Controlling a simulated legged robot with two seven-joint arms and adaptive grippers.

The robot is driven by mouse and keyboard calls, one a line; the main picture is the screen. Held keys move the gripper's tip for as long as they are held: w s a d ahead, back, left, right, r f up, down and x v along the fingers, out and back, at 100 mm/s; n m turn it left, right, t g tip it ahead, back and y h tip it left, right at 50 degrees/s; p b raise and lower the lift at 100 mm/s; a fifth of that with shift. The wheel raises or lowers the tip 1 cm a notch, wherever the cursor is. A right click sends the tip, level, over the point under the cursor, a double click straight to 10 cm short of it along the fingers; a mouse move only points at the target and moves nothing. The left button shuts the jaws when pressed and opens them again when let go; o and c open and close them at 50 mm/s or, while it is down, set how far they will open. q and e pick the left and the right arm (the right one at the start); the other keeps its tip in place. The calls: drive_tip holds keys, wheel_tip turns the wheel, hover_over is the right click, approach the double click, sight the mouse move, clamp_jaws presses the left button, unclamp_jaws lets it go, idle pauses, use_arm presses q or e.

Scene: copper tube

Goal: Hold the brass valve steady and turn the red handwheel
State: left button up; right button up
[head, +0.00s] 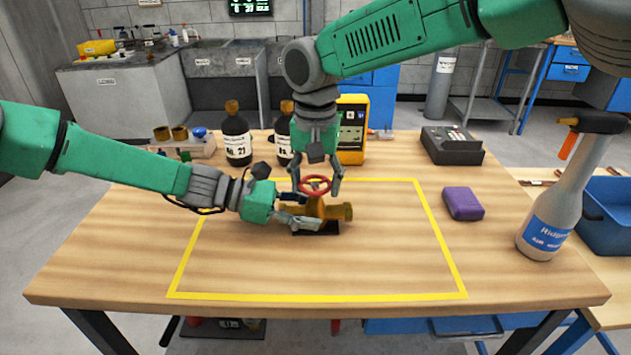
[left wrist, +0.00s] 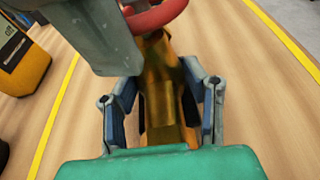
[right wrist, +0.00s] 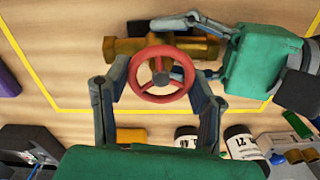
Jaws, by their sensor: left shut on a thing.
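The brass valve (head: 337,211) rests on a dark base inside the yellow outline, with the red handwheel (head: 315,178) on top. My left gripper (head: 306,212) comes in from the left and is shut on the valve body; the left wrist view shows its fingers on both sides of the brass (left wrist: 158,95). My right gripper (head: 318,184) points down from above. In the right wrist view its fingers stand apart, one on each side of the handwheel (right wrist: 160,98). I cannot tell whether they touch the rim. Part of the valve is hidden by the grippers.
Dark bottles (head: 237,140) and a yellow device (head: 353,125) stand behind the valve. A purple block (head: 463,203) and a spray bottle (head: 553,215) are to the right, beside a blue bin (head: 610,235). The front of the outlined area is clear.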

sight(314, 181)
drive_tip(key=n, duration=0.5)
drive_tip(key=shift+a, duration=0.1)
use_arm(q)
drive_tip(key=shift+d, duration=0.1)
use_arm(e)
drive_tip(key=o, duration=1.2)
wheel_tip(314, 181, up, 12)
drive_tip(key=shift+w, duration=0.1)
